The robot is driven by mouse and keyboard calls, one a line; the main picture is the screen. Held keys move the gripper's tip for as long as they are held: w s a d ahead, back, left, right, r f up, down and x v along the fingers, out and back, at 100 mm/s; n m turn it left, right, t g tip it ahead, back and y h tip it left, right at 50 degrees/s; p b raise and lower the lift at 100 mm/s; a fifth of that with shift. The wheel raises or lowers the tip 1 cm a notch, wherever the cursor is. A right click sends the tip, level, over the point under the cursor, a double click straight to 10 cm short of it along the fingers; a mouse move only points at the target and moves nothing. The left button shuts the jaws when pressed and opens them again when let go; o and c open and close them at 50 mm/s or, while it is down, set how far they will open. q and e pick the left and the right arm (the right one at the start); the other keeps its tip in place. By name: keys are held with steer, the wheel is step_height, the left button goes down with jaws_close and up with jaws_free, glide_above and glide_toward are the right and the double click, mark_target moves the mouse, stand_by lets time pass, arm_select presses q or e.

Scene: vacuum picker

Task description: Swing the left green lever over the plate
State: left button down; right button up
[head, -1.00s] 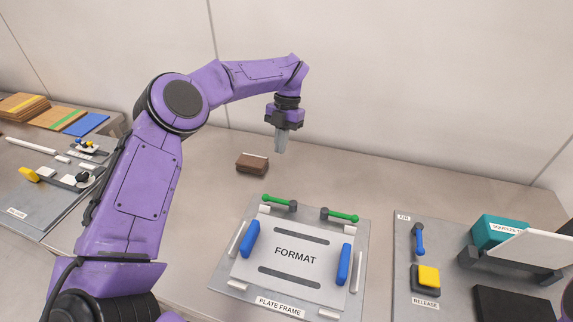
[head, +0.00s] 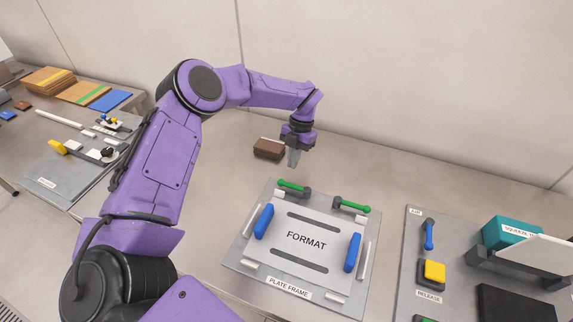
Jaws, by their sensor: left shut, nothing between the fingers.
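The left green lever (head: 292,186) sits at the back left of the plate frame (head: 262,283). It points to the left, away from the plate's middle, with its pivot at its right end. The right green lever (head: 352,203) points to the right. The white plate (head: 306,261), marked FORMAT, lies in the frame between two blue handles (head: 264,221) (head: 353,252). My left gripper (head: 293,158) points down, shut and empty. It appears above and behind the left green lever, apart from it. My right gripper is not in view.
A brown block (head: 268,149) lies behind the frame, close to my left gripper in the picture. To the right is a panel (head: 408,262) with a blue lever (head: 428,234) and a yellow release button (head: 434,271). A teal squeegee block (head: 508,232) stands further right.

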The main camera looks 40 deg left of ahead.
mark_target(294, 188)
arm_select(q)
steer(key=s+p, duration=0.1)
steer(key=s, duration=0.2)
steer(key=shift+s+f+p, duration=0.15)
steer(key=shift+s+p, duration=0.1)
steer(key=shift+p, duration=0.05)
steer(key=shift+s+f, duration=0.1)
steer(key=shift+s, duration=0.15)
steer(key=shift+d, duration=0.1)
steer(key=shift+w+f, duration=0.1)
steer(key=shift+w, duration=0.05)
